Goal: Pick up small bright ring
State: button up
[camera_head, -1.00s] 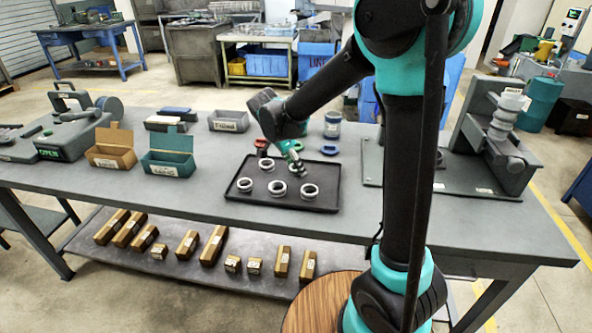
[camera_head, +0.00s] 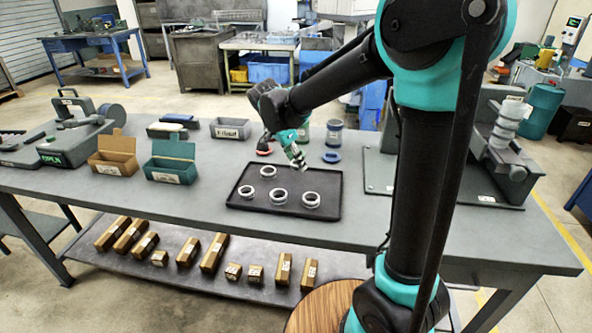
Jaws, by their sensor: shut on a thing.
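The dark tray (camera_head: 240,206) on the workbench holds several bright silvery rings: one at the back left (camera_head: 268,171), one at the front left (camera_head: 246,192), one at the front middle (camera_head: 279,197) and one at the front right (camera_head: 311,200). My gripper (camera_head: 302,166) points down above the back right part of the tray, apart from these rings. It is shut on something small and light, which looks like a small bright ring. The fingertips and the arm's angle hide most of it.
A blue ring-shaped piece (camera_head: 332,157) and a red one (camera_head: 264,150) lie behind the tray. A jar (camera_head: 334,132) stands farther back. A brown bin (camera_head: 114,155) and a teal bin (camera_head: 170,162) stand left. A grey machine (camera_head: 495,150) stands right.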

notch_tip(320, 180, up, 15)
jog(key=shift+r, duration=0.2)
